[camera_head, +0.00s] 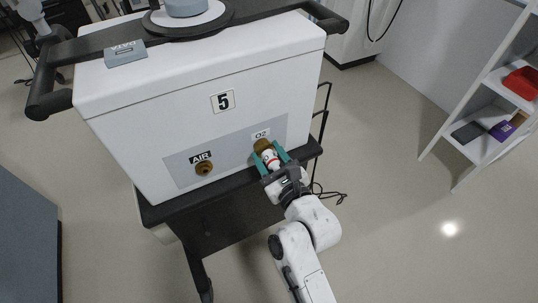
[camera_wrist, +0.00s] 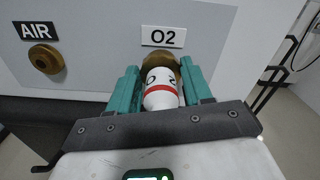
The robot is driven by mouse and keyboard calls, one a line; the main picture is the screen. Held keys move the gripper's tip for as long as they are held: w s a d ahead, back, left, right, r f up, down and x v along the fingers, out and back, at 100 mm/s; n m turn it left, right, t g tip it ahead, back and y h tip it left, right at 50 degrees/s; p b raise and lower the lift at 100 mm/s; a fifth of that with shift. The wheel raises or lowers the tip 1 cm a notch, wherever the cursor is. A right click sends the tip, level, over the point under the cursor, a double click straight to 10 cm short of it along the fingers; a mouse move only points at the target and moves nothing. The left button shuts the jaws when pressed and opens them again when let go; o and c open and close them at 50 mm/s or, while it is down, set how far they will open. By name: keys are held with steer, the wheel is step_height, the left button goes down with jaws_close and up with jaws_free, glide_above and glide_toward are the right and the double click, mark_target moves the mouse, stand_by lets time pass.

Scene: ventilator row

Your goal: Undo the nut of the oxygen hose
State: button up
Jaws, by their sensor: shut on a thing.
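The O2 port of the ventilator holds a brass nut (camera_head: 262,145), which also shows behind the jaws in the wrist view (camera_wrist: 174,62). A white hose end with a red band (camera_wrist: 161,90) sticks out of it toward me; it shows in the head view too (camera_head: 270,159). My gripper (camera_head: 268,158) has one teal finger on each side of the fitting. In the wrist view the gripper (camera_wrist: 160,88) is shut on the nut. The fingers hide the nut's sides. The white ventilator (camera_head: 200,110) bears the number 5.
A bare brass AIR port (camera_head: 204,168) sits left of the O2 port, under an AIR label (camera_wrist: 35,31). A dark ledge (camera_head: 235,178) runs below the panel. A cable (camera_head: 328,192) lies at right. White shelves (camera_head: 470,145) stand farther right, with free floor between.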

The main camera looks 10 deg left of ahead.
steer(key=shift+c, duration=0.6)
